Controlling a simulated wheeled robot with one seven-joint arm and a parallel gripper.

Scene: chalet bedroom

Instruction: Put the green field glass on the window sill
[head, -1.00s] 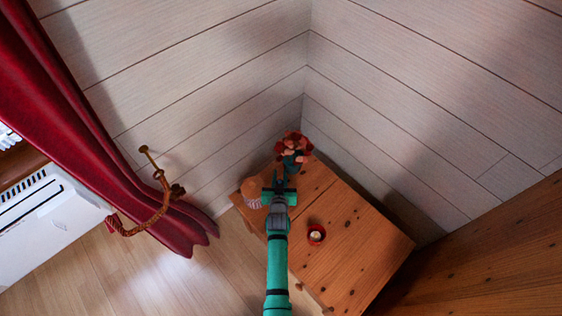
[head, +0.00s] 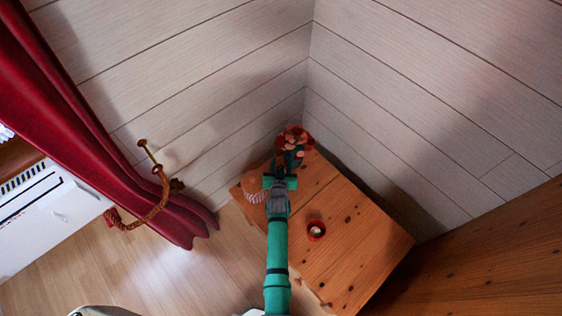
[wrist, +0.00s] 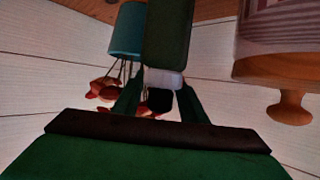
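In the wrist view, which looks upside down, a dark green upright piece (wrist: 169,34) with a pale band, likely the green field glass, is straight ahead of my gripper (wrist: 163,85). The fingers come up to its pale part on both sides; I cannot tell whether they grip it. In the head view my gripper (head: 281,170) is over the far end of a wooden cabinet (head: 345,245), between a jar and a flower vase. It hides the field glass there. The window sill is not clearly in view.
A striped jar with a wooden lid (head: 256,186) is close on the left; its lid (wrist: 265,70) also shows in the wrist view. A teal vase (wrist: 126,30) with red flowers (head: 295,138) is close behind. A small red pot (head: 316,230) is to the right. A red curtain (head: 85,120) hangs left.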

